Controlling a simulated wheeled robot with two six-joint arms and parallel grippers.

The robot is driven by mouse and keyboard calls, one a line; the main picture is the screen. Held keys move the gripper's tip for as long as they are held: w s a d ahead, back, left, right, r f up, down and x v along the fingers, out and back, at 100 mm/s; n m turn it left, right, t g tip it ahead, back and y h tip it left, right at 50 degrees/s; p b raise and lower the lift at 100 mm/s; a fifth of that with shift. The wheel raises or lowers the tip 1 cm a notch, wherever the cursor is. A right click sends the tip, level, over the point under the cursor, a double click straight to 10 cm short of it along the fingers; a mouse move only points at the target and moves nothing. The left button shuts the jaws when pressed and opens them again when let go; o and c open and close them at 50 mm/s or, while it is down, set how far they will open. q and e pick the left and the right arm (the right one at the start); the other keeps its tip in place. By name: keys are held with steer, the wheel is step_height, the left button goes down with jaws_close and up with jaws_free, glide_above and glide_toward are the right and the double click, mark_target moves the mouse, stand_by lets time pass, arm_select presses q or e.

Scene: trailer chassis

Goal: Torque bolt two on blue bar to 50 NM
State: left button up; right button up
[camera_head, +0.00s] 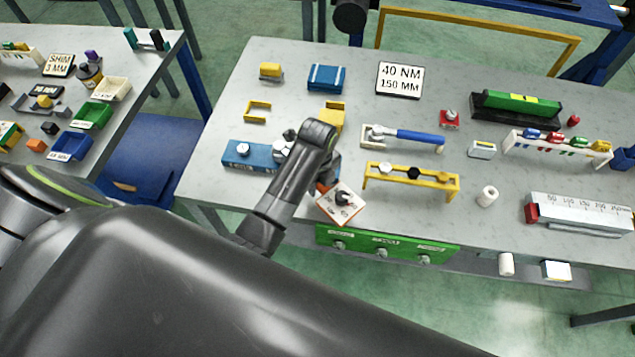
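The blue bar (240,155) lies at the left front of the grey table. One pale bolt (243,148) shows near its left end and a second pale bolt (279,149) shows nearer its right end, beside my arm. My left gripper (326,172) is over the table just right of the bar. My own wrist hides most of its fingers and the bar's right end. A torque wrench with a blue handle (415,136) lies on a pale holder, right of my wrist and apart from it. My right gripper is out of view.
A sign (400,79) reads 40 NM, 150 MM. A yellow rack (410,180) with several bolts stands in front of the wrench. A white and orange tile (341,208) lies at the front edge. A green panel (385,243) hangs below. A second table stands left.

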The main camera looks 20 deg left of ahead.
arm_select(q)
jaws_close()
steer(key=shift+s+a+m, duration=0.3)
steer(key=shift+s+m, duration=0.15)
steer(key=shift+s, duration=0.05)
steer(key=shift+s+a+m, duration=0.25)
steer(key=shift+s+m, duration=0.2)
steer(key=shift+s, duration=0.05)
steer(key=shift+s+a, duration=0.1)
steer(key=shift+s+a+m, duration=0.65)
steer(key=shift+s+m, duration=0.2)
steer(key=shift+m, duration=0.05)
